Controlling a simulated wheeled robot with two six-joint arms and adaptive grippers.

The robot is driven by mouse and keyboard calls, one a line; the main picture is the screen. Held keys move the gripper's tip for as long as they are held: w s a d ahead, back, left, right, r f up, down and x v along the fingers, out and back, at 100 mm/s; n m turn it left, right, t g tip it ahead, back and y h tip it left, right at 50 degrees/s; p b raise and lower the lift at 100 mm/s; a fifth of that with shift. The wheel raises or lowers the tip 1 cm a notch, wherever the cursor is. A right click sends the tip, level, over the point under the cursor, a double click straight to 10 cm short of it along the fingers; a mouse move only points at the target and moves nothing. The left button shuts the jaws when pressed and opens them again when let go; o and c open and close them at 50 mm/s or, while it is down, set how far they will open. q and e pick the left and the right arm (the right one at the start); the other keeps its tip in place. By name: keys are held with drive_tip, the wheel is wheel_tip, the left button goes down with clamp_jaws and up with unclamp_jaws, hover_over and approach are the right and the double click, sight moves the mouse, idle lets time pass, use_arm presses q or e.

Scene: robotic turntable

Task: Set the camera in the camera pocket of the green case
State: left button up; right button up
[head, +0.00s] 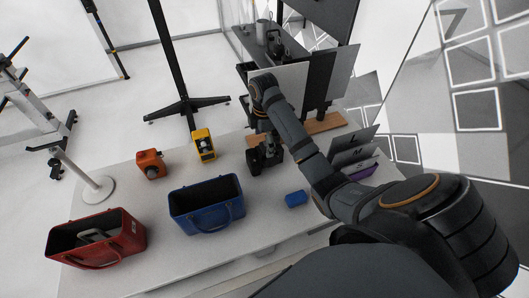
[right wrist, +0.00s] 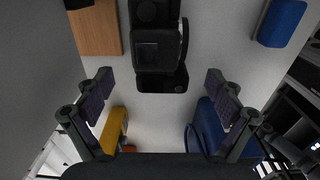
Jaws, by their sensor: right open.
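A black camera-like object (head: 262,160) stands on the pale table, partly hidden by my right gripper (head: 269,143). In the right wrist view the black object (right wrist: 158,48) lies ahead of my right gripper (right wrist: 158,82), whose fingers are spread wide with nothing between their tips. I see no green case. A red open case (head: 128,237) stands at the left front with a grey item inside. A blue open case (head: 210,219) stands right of it. My left gripper is not in view.
An orange object (head: 150,164) and a yellow object (head: 204,145) stand behind the cases. A small blue block (head: 296,199) lies right of the blue case. Grey panels marked L, M and S (head: 354,147) stand at the right. A wooden board (head: 322,123) lies behind.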

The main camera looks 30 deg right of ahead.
sight(264, 147)
wheel_tip(264, 147, down, 3)
drive_tip(key=shift+d+f+b, duration=0.1)
drive_tip(key=shift+f+b, duration=0.1)
drive_tip(key=shift+b, duration=0.35)
drive_tip(key=shift+w+f, duration=0.1)
drive_tip(key=shift+f, duration=0.25)
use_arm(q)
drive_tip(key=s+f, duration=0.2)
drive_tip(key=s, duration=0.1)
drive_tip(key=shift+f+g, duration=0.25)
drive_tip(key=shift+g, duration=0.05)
use_arm(e)
drive_tip(key=shift+r, duration=0.1)
drive_tip(key=c, duration=0.7)
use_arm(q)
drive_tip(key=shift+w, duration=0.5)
use_arm(e)
drive_tip(key=c, duration=1.2)
